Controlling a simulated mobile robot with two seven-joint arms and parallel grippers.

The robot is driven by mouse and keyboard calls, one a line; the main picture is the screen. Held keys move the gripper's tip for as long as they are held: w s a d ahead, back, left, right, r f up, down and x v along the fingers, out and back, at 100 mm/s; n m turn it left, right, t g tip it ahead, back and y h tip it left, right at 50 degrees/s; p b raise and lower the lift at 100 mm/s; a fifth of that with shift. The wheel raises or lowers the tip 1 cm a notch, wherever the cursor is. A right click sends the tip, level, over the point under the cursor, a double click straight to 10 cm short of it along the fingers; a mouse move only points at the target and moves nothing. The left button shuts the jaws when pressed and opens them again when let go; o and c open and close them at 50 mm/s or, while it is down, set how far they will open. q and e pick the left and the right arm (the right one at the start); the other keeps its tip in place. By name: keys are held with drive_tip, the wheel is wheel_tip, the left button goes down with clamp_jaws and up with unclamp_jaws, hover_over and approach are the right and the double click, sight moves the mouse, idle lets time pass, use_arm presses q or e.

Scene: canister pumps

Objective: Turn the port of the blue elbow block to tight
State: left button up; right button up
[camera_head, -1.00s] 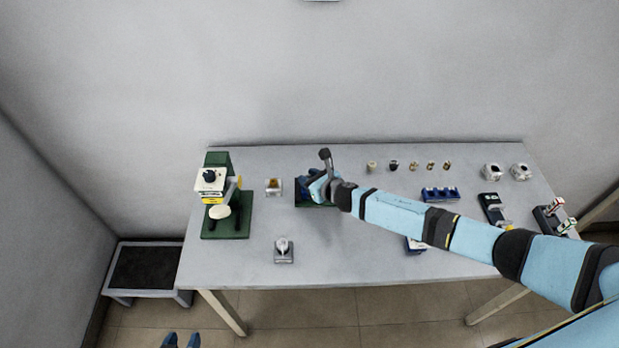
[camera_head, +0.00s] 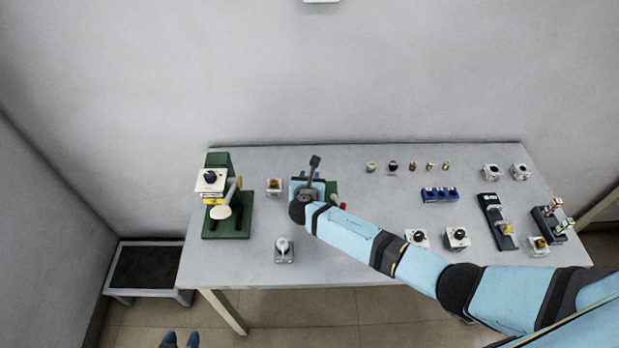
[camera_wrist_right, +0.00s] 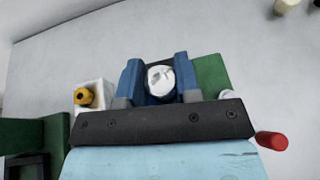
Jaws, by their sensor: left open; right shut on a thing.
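In the right wrist view, a round white port (camera_wrist_right: 160,84) with a pale raised mark faces the camera. Blue of the elbow block (camera_wrist_right: 158,100) shows around it, above a green base plate (camera_wrist_right: 210,75). My right gripper (camera_wrist_right: 159,70) has a blue finger on each side of the port and is shut on it. In the head view my right wrist covers most of the block, and the green plate (camera_head: 331,187) shows at its right. My left gripper (camera_head: 181,340) is open and empty at the bottom edge, in front of the table.
A red-tipped part (camera_head: 343,206) sticks out right of my wrist. A white block with a yellow top (camera_head: 274,186) stands close on the left. A green press-like stand (camera_head: 226,225) is farther left. A grey fixture (camera_head: 284,252) stands at the front, and white blocks (camera_head: 456,238) to the right.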

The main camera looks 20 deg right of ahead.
drive_tip(key=m+g+h, duration=0.2)
drive_tip(key=m+h, duration=0.1)
drive_tip(key=shift+a+m+g+h+b, duration=0.1)
drive_tip(key=shift+m+g+h+b, duration=0.2)
drive_tip(key=shift+m, duration=0.1)
drive_tip(key=m+g+h, duration=0.2)
drive_tip(key=shift+m+b, duration=0.3)
drive_tip(key=shift+b, duration=0.1)
drive_tip(key=shift+m+g+h, duration=0.3)
drive_tip(key=shift+m+g, duration=0.2)
drive_tip(key=shift+g, duration=0.1)
drive_tip(key=o, duration=0.9)
drive_tip(key=shift+o, duration=0.2)
drive_tip(key=shift+g, duration=0.3)
